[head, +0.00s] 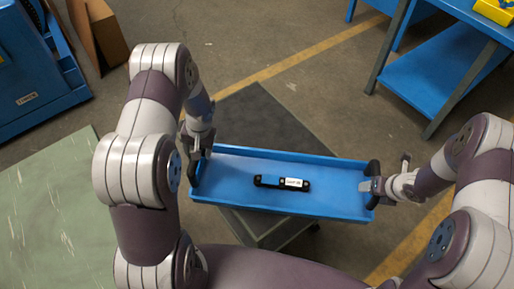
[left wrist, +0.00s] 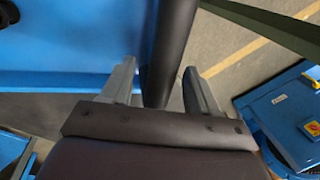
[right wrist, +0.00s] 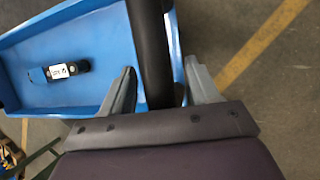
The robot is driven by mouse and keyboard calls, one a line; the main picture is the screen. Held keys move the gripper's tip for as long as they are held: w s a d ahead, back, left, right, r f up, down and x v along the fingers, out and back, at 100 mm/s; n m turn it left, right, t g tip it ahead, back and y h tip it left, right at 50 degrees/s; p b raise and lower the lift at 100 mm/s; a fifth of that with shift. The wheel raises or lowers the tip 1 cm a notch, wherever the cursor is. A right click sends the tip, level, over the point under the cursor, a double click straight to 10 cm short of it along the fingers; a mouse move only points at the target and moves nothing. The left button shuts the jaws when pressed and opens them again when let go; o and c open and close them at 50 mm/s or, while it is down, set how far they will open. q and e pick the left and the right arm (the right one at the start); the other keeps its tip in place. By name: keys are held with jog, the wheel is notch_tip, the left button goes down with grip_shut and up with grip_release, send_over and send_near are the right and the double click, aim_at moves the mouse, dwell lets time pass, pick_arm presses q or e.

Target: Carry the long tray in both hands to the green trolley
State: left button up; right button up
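The long blue tray (head: 335,172) is level, with a black bar handle at each end. It stands over a dark-topped wheeled stand (head: 262,118); whether it rests on it is hidden. My left gripper (head: 197,150) is at the left handle; in the left wrist view its fingers straddle the handle (left wrist: 172,50) with a gap showing. My right gripper (head: 376,186) is at the right handle; in the right wrist view its fingers stand either side of the handle (right wrist: 152,45) with narrow gaps. Both look open. A pale green top (head: 50,215), perhaps the green trolley, is at left.
A black part with a white label (head: 283,183) lies in the tray. A blue workbench (head: 440,75) with a yellow item (head: 495,10) stands at upper right. A blue cabinet (head: 35,75) and a brown board (head: 100,35) are at upper left. Floor between them is clear.

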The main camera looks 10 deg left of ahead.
jog(key=shift+r, duration=0.1)
jog(key=shift+s+d+r, duration=0.1)
jog(key=shift+d+r, duration=0.05)
jog(key=shift+r, duration=0.2)
pick_arm(q)
notch_tip(320, 180, up, 12)
jog(key=d, duration=0.2)
jog(key=shift+d, duration=0.2)
pick_arm(e)
jog(key=v, duration=1.1)
pick_arm(q)
jog(key=shift+w+f, duration=0.1)
pick_arm(e)
jog(key=shift+s, duration=0.15)
